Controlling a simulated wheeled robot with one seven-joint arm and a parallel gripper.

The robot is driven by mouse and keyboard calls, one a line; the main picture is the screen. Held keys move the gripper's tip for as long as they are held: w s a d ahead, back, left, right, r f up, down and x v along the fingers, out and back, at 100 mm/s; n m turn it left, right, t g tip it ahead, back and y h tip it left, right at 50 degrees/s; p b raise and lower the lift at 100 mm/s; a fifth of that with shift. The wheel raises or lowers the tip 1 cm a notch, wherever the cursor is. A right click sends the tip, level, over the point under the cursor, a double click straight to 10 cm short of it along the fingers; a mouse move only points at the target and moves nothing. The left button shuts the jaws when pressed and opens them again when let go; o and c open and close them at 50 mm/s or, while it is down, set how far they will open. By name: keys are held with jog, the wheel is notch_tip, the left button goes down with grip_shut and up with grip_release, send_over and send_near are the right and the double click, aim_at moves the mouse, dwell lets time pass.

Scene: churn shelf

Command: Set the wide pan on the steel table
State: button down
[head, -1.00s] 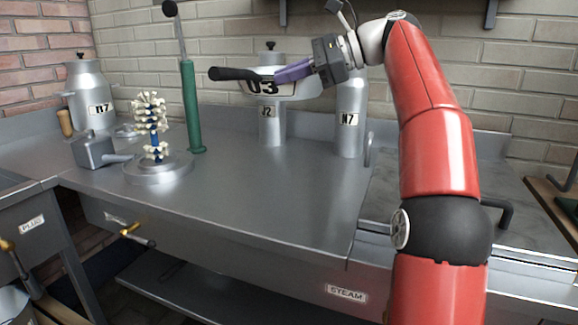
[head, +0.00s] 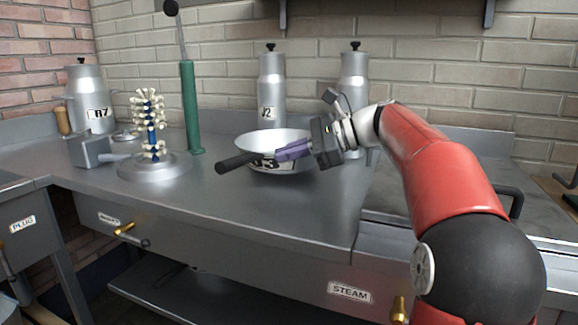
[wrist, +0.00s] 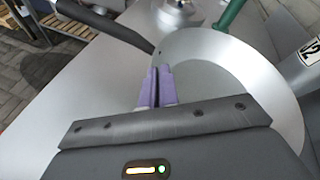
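The wide pan (head: 272,139) is a shallow pale metal pan with a black handle (head: 237,162) and a label on its side. It is at or just above the steel table (head: 230,215); I cannot tell whether its base touches. My gripper (head: 283,154) reaches in from the right, its purple fingers closed on the pan's near rim. In the wrist view the fingers (wrist: 155,85) are together on the rim of the pan (wrist: 235,80), close to where the handle joins. The pan looks about level. Its underside is hidden.
Metal churns (head: 271,92) stand behind the pan, one labelled J2. A green pump (head: 191,110), a bristly stand (head: 152,135) and a grey scoop-like vessel (head: 92,151) are at the left. The table front is clear. A STEAM label (head: 349,292) marks the front edge.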

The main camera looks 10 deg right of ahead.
jog(key=shift+f, duration=0.9)
jog(key=c, duration=1.7)
grip_release()
jog(key=shift+f, duration=0.1)
jog(key=shift+s+d+r, duration=0.1)
jog(key=shift+d+r, duration=0.2)
jog(key=p+v, duration=0.5)
jog(key=v, duration=0.6)
jog(key=shift+s+d+f+p, duration=0.1)
jog(key=shift+d+p, duration=0.05)
jog(key=shift+p, duration=0.2)
